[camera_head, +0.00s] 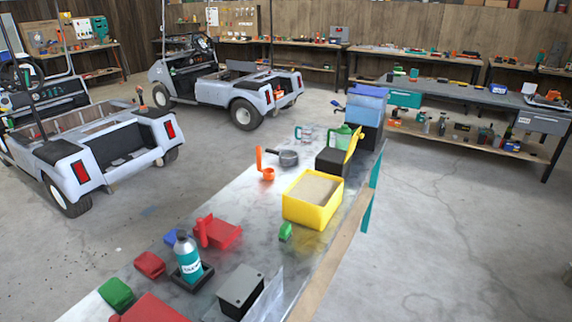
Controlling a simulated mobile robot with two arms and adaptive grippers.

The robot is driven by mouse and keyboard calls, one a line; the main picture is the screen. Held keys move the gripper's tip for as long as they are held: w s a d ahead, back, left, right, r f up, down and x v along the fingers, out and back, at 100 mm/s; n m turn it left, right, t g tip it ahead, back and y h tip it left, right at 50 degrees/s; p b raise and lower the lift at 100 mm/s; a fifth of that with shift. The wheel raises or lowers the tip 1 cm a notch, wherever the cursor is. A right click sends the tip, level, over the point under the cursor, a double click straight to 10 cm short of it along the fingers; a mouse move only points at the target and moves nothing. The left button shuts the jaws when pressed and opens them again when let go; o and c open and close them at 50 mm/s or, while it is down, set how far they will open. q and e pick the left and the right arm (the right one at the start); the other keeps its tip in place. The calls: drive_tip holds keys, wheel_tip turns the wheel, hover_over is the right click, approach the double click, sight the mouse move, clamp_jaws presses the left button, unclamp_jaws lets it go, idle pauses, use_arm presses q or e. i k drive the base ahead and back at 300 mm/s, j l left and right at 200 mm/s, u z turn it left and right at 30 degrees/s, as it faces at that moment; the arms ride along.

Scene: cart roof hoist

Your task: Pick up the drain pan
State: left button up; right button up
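No thing in view is plainly marked as the drain pan. A small round dark grey pan (288,158) with a handle pointing left sits on the workbench (232,200), behind the yellow bin. It may be the drain pan, but I cannot tell for sure. Neither of my grippers is in view.
On the bench stand a yellow bin (304,214) with tan contents, an orange holder (267,174), a red vise-like tool (217,233), a bottle (187,257) in a black tray and a grey box (240,290). Carts (228,90) stand behind. Floor at right is clear.

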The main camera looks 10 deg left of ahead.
sight(287, 157)
drive_tip(key=i+l+u, duration=0.1)
drive_tip(key=u, duration=0.3)
drive_tip(key=i+l+u, duration=0.1)
drive_tip(key=l+u, duration=0.25)
drive_tip(key=i+l+u, duration=0.15)
drive_tip(key=l, duration=0.35)
drive_tip(key=i+l+u, duration=0.15)
drive_tip(key=l, duration=0.4)
drive_tip(key=i+l+u, duration=0.2)
drive_tip(key=l, duration=0.35)
drive_tip(key=l+u, duration=0.15)
drive_tip(key=l, duration=0.4)
